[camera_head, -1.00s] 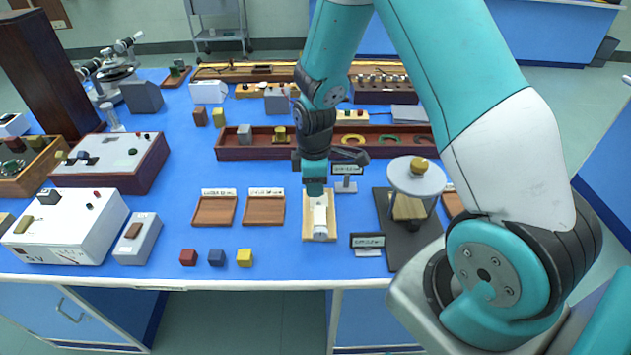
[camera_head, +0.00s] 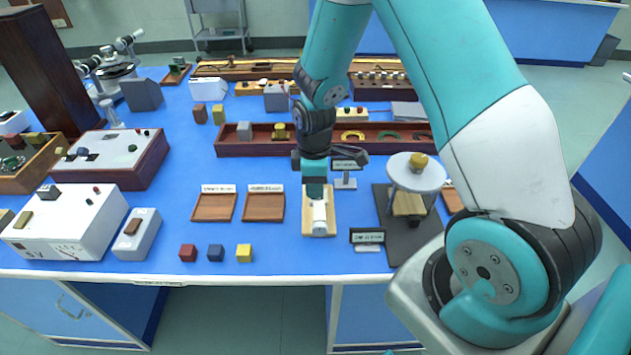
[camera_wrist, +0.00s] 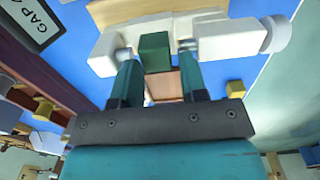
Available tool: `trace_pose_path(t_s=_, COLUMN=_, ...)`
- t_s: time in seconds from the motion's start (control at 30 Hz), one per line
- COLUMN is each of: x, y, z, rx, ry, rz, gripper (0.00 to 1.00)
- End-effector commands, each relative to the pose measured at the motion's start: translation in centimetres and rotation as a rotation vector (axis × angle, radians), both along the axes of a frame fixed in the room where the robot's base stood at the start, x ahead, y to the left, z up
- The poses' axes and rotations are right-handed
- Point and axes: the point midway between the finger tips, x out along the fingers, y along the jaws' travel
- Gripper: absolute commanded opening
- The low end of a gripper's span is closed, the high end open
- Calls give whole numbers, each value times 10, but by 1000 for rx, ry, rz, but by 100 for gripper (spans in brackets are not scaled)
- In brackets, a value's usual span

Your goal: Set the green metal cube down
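The green metal cube (camera_wrist: 154,52) shows in the wrist view between the two white end pieces of a white fixture (camera_wrist: 226,42). In the head view the white fixture (camera_head: 319,217) lies on a light wooden board (camera_head: 319,232) near the bench front. In the head view my gripper (camera_head: 315,194) is down at the back end of the fixture. The cube's underside is hidden, so I cannot tell what it rests on.
Two shallow wooden trays (camera_head: 263,219) lie left of the board. Red, blue and yellow cubes (camera_head: 244,253) stand near the front edge. A round-topped stand (camera_head: 432,183) and a small sign (camera_head: 367,236) are close on the right. A long wooden trough (camera_head: 255,150) lies behind.

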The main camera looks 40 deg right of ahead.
Motion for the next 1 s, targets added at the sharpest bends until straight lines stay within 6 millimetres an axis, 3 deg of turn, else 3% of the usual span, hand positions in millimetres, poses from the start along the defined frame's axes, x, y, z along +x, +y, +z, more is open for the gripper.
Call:
trace_pose_path(t_s=0.1, x=1, y=-3, z=-5, rx=-5, ry=-2, rz=-4, gripper=56)
trace_pose_path(t_s=0.27, x=2, y=-3, z=13, rx=-6, ry=-6, rz=-4, gripper=56)
trace_pose_path(t_s=0.6, x=2, y=1, z=90, rx=-3, ry=-9, rz=1, gripper=56)
trace_pose_path(t_s=0.87, x=0, y=1, z=126, rx=-2, ry=-3, rz=0, gripper=56)
trace_pose_path(t_s=1.0, x=-13, y=24, z=148, rx=34, ry=-20, rz=-32, gripper=56)
